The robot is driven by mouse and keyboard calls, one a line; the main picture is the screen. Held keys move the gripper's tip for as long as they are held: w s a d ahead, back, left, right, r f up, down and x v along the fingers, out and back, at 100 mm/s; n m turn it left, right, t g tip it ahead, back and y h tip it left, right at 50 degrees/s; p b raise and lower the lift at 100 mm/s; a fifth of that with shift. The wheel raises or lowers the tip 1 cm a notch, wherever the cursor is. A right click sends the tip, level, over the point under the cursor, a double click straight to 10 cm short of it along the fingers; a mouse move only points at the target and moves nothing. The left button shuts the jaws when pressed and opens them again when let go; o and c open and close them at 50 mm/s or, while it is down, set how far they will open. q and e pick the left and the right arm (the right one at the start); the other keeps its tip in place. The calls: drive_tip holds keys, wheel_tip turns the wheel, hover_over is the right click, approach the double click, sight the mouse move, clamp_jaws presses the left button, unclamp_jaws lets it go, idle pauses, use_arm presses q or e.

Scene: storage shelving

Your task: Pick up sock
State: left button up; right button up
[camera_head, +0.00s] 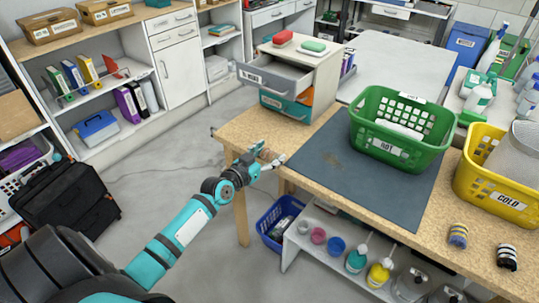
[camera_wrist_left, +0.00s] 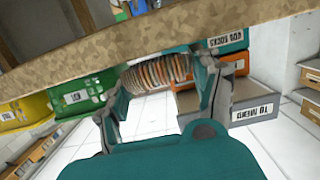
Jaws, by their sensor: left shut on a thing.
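My left gripper (camera_head: 270,160) is at the left edge of the wooden table, close beside the corner of the dark mat. In the left wrist view, the gripper (camera_wrist_left: 160,88) is shut on a ribbed sock with orange, white and grey stripes (camera_wrist_left: 157,71). The sock spans the space between the two fingers, just by the table's edge. In the head view the sock is too small to make out clearly. Two more rolled striped socks, one blue and yellow (camera_head: 458,236) and one black and white (camera_head: 507,257), lie at the table's right front. My right gripper is out of view.
A green HOT basket (camera_head: 425,121) and a yellow COLD basket (camera_head: 474,189) stand on the table (camera_head: 250,124). A drawer unit (camera_head: 327,75) with its grey drawer (camera_head: 275,78) pulled out stands behind my gripper. The dark mat (camera_head: 345,180) is largely clear.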

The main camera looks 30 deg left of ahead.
sight(269, 156)
use_arm(q)
drive_tip(key=shift+r, duration=0.45)
drive_tip(key=shift+s+d+r+p, duration=0.1)
drive_tip(key=shift+s+r+p, duration=0.1)
drive_tip(key=shift+r, duration=0.45)
drive_tip(key=shift+s+d+r+p, duration=0.1)
drive_tip(key=shift+r+p, duration=0.05)
drive_tip(key=shift+r, duration=0.45)
drive_tip(key=s+d+r+y+p, duration=0.1)
drive_tip(key=s+d+r, duration=0.2)
drive_tip(key=s+d, duration=0.7)
drive_tip(key=s+d+r, duration=0.4)
drive_tip(key=s+d, duration=0.3)
drive_tip(key=s, duration=0.5)
drive_tip(key=w+a+f+h, duration=0.1)
drive_tip(key=w+a+f, duration=0.4)
drive_tip(key=w+a, duration=0.4)
drive_tip(key=shift+f+b, duration=0.3)
drive_tip(key=shift+b, duration=0.1)
drive_tip(key=shift+a, duration=0.1)
